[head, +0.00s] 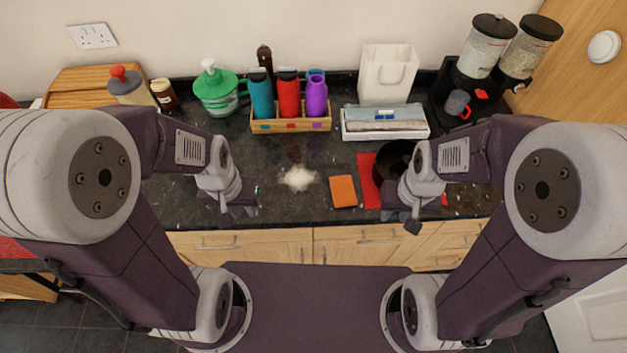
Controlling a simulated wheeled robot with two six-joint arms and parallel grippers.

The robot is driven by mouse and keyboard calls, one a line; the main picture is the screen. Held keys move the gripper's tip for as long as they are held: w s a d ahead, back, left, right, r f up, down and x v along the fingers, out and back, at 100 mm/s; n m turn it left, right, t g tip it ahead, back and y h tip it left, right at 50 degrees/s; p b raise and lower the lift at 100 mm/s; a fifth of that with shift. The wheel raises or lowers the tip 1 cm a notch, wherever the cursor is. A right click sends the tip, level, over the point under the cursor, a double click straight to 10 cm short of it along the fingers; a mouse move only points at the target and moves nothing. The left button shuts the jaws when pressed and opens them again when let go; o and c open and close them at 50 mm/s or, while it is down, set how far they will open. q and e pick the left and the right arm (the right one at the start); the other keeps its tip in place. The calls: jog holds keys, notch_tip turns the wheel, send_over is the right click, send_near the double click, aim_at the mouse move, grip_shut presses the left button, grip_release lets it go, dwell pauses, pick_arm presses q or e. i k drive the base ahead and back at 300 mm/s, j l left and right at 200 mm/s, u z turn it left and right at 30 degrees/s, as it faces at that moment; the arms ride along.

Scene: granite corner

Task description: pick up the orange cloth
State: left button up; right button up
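The orange cloth (343,191) lies flat and folded on the dark granite counter, near its front edge and right of the middle. My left gripper (239,211) is over the counter's front edge, well to the left of the cloth and apart from it. My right gripper (404,216) is to the right of the cloth, near the counter's front edge and apart from it. Both grippers are small and dark here, and their finger openings cannot be made out. Nothing covers the cloth.
A pile of white powder (298,178) lies left of the cloth. A red mat (368,182) with a dark bowl (391,165) is just right of it. A wooden crate of bottles (290,125), a white tray (384,133) and a dispenser (488,47) stand at the back.

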aim_at(343, 191)
jog(key=l+u, duration=0.15)
jog(key=u, duration=0.25)
jog(key=k+l+u, duration=0.1)
jog(key=u, duration=0.3)
jog(key=l+u, duration=0.2)
jog(key=u, duration=0.2)
jog(key=k, duration=0.05)
